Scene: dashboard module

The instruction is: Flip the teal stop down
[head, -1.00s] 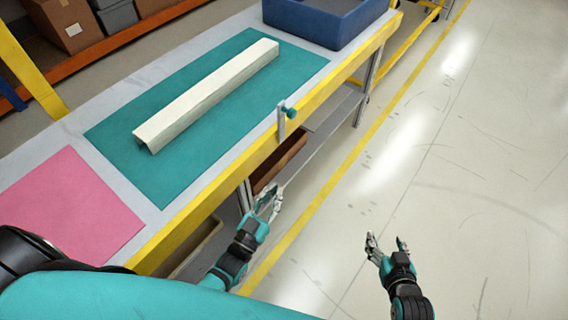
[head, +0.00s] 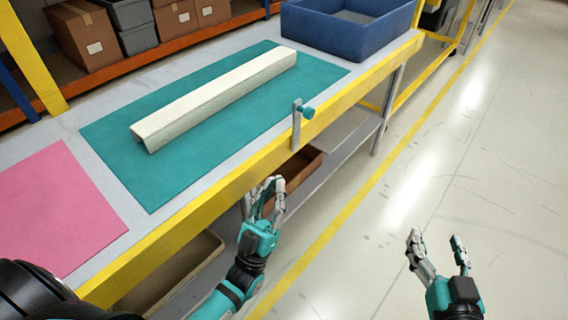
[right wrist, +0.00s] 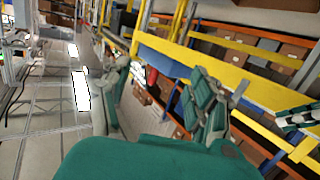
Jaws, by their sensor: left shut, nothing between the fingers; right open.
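The teal stop (head: 307,113) is a small teal knob on an upright grey metal bracket (head: 296,126) at the table's yellow front edge. The bracket stands up above the edge. My left gripper (head: 268,190) is shut and empty, in front of the table edge, below and left of the stop, apart from it. My right gripper (head: 438,240) is open and empty over the floor at the right, well away from the table.
A long cream channel piece (head: 215,98) lies on a teal mat (head: 180,180). A blue bin (head: 345,25) stands at the table's far end, and a pink mat (head: 55,205) lies at the near left. Brown trays sit on the lower shelf. The floor at right is clear.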

